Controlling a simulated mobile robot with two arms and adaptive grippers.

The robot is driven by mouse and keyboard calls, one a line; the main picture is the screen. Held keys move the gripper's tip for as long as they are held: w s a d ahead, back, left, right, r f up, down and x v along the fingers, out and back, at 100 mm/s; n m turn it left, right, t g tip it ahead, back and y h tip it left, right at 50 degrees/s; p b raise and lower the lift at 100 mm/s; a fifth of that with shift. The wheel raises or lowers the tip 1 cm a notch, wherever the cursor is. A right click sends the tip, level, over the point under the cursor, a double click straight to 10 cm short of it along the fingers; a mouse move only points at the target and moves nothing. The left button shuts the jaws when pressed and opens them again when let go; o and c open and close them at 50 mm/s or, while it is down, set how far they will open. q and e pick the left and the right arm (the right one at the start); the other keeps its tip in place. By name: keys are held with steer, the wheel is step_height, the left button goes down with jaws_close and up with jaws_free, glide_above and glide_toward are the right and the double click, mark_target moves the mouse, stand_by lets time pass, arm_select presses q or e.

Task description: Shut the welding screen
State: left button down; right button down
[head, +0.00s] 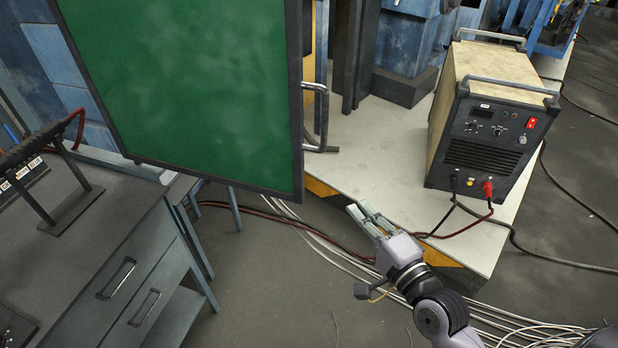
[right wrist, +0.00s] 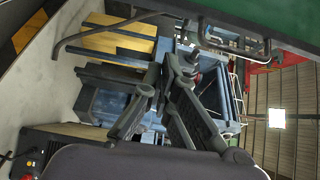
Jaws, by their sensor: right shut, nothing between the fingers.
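The welding screen (head: 190,85) is a green panel in a dark frame, standing upright left of centre in the head view. In the right wrist view a strip of the green screen (right wrist: 275,20) crosses the top right. My right gripper (head: 359,211) is shut and empty, to the right of the screen's lower right corner and apart from it in the picture. Its fingers (right wrist: 177,65) also show in the right wrist view. My left gripper is not in view.
A welding machine (head: 480,130) stands on a pale platform (head: 385,150) with a yellow and black edge. A grey workbench (head: 90,250) is at the left. Cables (head: 300,230) run over the floor below the screen and platform.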

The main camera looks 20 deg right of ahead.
steer(key=w+a+p, duration=0.3)
steer(key=w+a, duration=0.2)
steer(key=w, duration=0.7)
steer(key=shift+a+p, duration=0.15)
steer(key=shift+p, duration=0.25)
steer(key=shift+r, duration=0.1)
